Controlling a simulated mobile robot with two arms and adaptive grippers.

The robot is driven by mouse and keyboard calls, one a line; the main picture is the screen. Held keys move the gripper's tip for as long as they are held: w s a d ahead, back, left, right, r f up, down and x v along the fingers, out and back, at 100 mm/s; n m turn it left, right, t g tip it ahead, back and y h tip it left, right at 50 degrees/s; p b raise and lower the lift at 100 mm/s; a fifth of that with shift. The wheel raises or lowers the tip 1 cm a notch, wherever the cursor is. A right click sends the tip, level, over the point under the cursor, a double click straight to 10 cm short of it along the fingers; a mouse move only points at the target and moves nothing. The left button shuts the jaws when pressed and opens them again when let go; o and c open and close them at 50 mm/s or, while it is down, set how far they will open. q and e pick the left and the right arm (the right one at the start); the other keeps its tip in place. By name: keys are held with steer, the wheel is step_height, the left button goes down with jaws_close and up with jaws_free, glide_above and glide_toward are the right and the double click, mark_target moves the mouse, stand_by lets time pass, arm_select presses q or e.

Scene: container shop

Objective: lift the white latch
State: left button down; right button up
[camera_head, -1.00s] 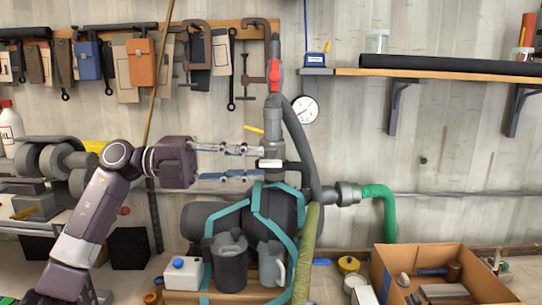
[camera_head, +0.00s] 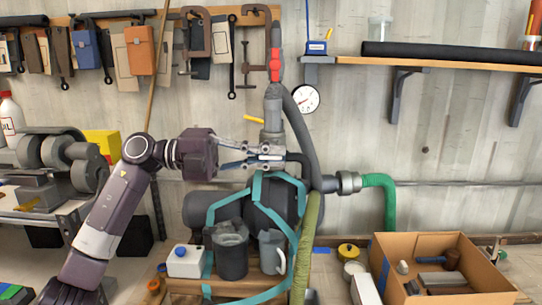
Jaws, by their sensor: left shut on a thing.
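The white latch (camera_head: 265,157) is on the upright grey pipe assembly, just above the dark pump body (camera_head: 272,195), and shows only as a small pale strip between my fingers. My left gripper (camera_head: 270,155) reaches in from the left and is shut on the latch. Its fingers hide most of the latch, so its exact tilt cannot be told. My right gripper is not in view.
A yellow lever (camera_head: 254,119) and a red valve handle (camera_head: 275,66) sit above on the pipe. A thick grey hose (camera_head: 303,135) curves down close to the right. A pressure gauge (camera_head: 306,99) is behind. Jugs (camera_head: 231,255) stand below.

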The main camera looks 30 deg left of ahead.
arm_select(q)
steer(key=shift+r+n+p, duration=0.5)
steer(key=shift+n+p, duration=0.15)
steer(key=shift+n, duration=0.15)
steer(key=shift+r+n, duration=0.15)
steer(key=shift+n, duration=0.25)
steer(key=c, duration=2.1)
jaws_free()
steer(key=shift+s+a, duration=0.1)
steer(key=shift+a, duration=0.05)
